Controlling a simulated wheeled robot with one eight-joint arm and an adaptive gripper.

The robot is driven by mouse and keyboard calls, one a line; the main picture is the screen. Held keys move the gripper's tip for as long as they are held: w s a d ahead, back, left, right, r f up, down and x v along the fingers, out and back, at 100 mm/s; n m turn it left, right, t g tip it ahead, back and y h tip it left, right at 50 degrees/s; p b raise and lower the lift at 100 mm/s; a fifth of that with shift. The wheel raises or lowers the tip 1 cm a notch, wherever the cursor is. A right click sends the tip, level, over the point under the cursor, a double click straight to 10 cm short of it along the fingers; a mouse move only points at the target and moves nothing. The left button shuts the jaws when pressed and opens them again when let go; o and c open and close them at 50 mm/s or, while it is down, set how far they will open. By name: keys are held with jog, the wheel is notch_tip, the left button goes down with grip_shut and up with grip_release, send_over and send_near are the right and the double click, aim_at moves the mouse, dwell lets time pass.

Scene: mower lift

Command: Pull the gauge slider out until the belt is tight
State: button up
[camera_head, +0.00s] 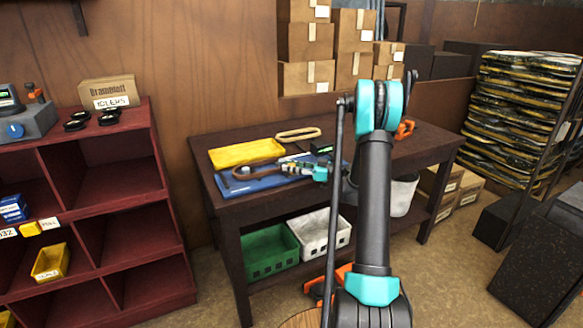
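The blue gauge board (262,184) lies on the dark workbench. A brown belt (258,178) lies on it, curved at its left end; I cannot tell how tight it is. A small dark box with a green display (322,149) stands behind its right end. My gripper (292,168) appears small at the right part of the board, coming from the teal wrist piece (320,173). Whether its fingers are open or shut is too small to tell. The slider cannot be made out clearly; the gripper and arm cover that area.
A yellow tray (245,153) and a tan belt loop (297,134) lie behind the board. An orange clamp-like thing (404,129) is at the bench's right. Green (268,254) and white (322,236) crates stand below. A red shelf (150,170) stands left; stacked sacks (515,110) stand right.

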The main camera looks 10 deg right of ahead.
grip_shut()
jog(key=shift+w+d, duration=0.25)
jog(key=shift+d, duration=0.5)
jog(key=shift+w+d, duration=0.25)
jog(key=shift+d, duration=0.5)
jog(key=o, duration=0.8)
grip_release()
jog(key=shift+c, duration=0.2)
jog(key=shift+d, duration=0.1)
jog(key=v, duration=1.2)
